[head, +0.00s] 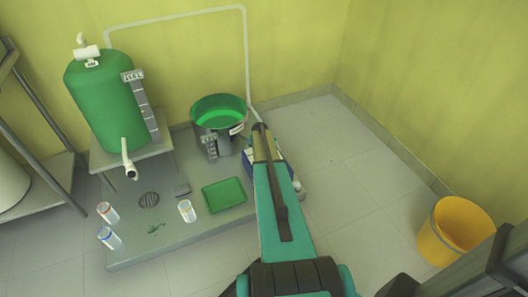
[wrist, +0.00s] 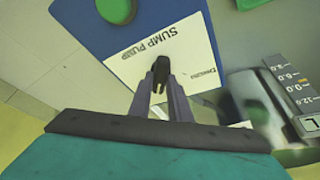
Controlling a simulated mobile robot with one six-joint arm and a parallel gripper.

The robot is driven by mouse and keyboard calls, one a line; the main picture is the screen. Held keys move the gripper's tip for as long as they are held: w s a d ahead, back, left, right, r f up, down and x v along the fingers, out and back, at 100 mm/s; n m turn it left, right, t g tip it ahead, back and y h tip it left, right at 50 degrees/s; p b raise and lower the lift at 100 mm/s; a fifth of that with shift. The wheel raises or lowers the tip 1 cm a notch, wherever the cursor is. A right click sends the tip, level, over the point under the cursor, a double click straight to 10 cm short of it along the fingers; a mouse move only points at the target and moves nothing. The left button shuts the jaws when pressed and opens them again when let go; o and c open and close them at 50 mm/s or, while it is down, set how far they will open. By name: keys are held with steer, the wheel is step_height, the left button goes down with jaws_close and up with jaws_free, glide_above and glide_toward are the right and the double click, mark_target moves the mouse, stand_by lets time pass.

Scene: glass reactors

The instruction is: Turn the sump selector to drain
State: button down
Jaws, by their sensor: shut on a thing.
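The sump pump panel (wrist: 75,25) is blue, with a white label plate (wrist: 190,45) reading "SUMP PUMP" upside down in the wrist view. A small dark selector (wrist: 160,64) stands at the plate. My gripper (wrist: 161,75) is shut on it, and the fingers hide most of it. Smaller print at the plate's right edge is too small to read surely; the selector's setting cannot be told. In the head view my gripper (head: 259,130) reaches down to the blue pump box (head: 249,156), which my arm mostly covers.
A grey bucket of green liquid (head: 208,137) with a scale stands close left of the pump box. A green tank (head: 105,105) on a stand, a green tray (head: 224,194) and several small jars are further left. A yellow bucket (head: 455,232) stands right; floor between is clear.

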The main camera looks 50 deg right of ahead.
steer(key=shift+w+a+m+g, duration=0.25)
steer(key=shift+a+m+g, duration=0.05)
steer(key=shift+m, duration=0.4)
steer(key=c, duration=1.7)
jaws_free()
steer(key=shift+c, duration=0.2)
steer(key=shift+o, duration=0.5)
steer(key=shift+d, duration=0.1)
steer(key=shift+s, duration=0.1)
steer(key=p+v, duration=0.2)
steer(key=v, duration=1.1)
steer(key=shift+a+r, duration=0.25)
steer(key=shift+r, duration=0.05)
